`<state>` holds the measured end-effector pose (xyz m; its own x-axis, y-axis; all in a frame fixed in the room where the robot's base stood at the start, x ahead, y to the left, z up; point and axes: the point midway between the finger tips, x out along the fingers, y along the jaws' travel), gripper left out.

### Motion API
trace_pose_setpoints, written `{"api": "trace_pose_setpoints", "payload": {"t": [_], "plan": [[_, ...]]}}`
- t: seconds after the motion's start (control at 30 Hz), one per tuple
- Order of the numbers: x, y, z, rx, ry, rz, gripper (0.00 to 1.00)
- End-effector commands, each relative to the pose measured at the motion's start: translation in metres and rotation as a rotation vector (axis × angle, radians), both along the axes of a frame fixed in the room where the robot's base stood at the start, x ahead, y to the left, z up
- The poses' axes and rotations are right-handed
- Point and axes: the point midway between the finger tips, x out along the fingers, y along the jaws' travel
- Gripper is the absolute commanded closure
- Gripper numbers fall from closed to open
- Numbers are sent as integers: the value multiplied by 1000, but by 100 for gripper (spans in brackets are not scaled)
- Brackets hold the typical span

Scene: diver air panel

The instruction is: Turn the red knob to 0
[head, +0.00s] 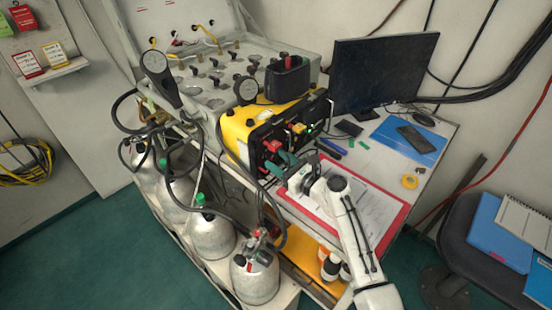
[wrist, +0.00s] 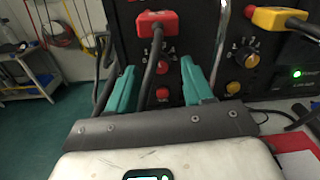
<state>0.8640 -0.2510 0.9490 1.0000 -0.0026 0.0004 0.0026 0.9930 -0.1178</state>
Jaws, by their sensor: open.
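The black front panel (wrist: 180,25) of the yellow air unit (head: 236,127) fills the upper wrist view. The red knob (wrist: 163,61) sits on this panel below a red plug (wrist: 157,17), and the plug's dark cable hangs across it and hides part of it. I cannot read the knob's setting. My gripper (wrist: 158,66) has its teal fingers spread, one on each side of the knob and cable, with nothing clasped. In the head view my gripper (head: 277,164) is close to the panel's lower left part, and it hides the knob there.
A yellow knob (wrist: 236,88) and a yellow plug (wrist: 280,18) are on the panel to the right. A smaller red button (wrist: 163,94) is below the red knob. A red clipboard (head: 392,232) lies under my arm. Gas cylinders (head: 211,236) stand at left.

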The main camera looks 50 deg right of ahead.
Motion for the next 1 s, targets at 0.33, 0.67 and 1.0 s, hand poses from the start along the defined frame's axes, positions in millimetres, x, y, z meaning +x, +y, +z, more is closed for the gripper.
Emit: {"api": "trace_pose_setpoints", "payload": {"t": [0.33,0.67,1.0], "plan": [[16,0,0,0,1,0,49],[15,0,0,-1,0,0,66],[15,0,0,-1,1,-1,99]]}}
